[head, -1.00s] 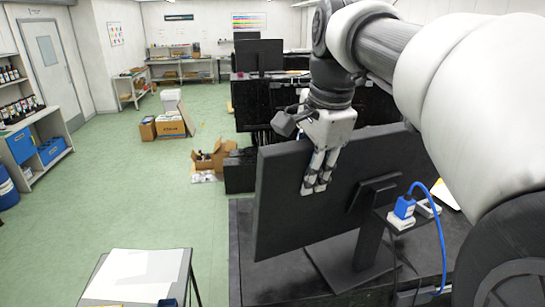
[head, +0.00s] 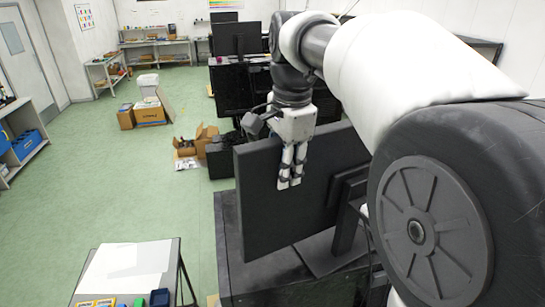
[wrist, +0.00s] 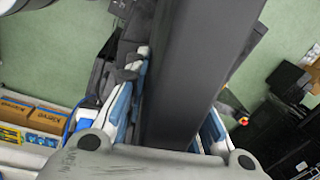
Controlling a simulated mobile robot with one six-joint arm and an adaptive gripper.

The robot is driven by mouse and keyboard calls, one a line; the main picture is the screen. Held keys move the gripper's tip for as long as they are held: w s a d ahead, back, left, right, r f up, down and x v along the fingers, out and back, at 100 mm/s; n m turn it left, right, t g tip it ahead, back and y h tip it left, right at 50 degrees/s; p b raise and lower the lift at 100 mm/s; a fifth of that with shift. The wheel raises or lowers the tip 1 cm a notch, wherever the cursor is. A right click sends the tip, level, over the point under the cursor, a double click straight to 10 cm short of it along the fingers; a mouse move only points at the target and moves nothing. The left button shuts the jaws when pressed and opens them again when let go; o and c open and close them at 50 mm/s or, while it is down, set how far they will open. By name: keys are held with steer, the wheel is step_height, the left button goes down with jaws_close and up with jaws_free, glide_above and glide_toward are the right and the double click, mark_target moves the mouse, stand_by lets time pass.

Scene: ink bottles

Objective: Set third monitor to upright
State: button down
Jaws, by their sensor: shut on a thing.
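A large black monitor (head: 270,220) stands on the near black desk, with its back and stand neck (head: 347,212) partly showing. My gripper (head: 290,182) comes down from above over its top edge and is shut on the panel, left of the stand. In the wrist view, the monitor's dark edge (wrist: 190,75) runs between the two fingers of my gripper (wrist: 170,125). The panel's left side leans slightly in the head view; I cannot tell its exact tilt. My arm hides its right part and much of the base.
A small table (head: 125,270) with white sheets and small coloured boxes is at the front left. Cardboard boxes (head: 150,112) lie on the green floor, which is mostly open at left.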

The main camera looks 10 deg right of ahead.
steer(key=shift+w+a+r, duration=0.1)
steer(key=shift+w+r, duration=0.15)
steer(key=shift+w, duration=0.05)
stand_by(0.5)
steer(key=c, duration=1.8)
jaws_free()
steer(key=shift+o, duration=1.4)
steer(key=shift+w+f, duration=0.15)
steer(key=shift+w, duration=0.1)
steer(key=shift+o, duration=0.8)
steer(key=shift+s, duration=0.15)
steer(key=r, duration=0.4)
steer(key=s+r, duration=0.1)
steer(key=r, duration=0.7)
steer(key=shift+s+d, duration=0.2)
steer(key=shift+f, duration=0.1)
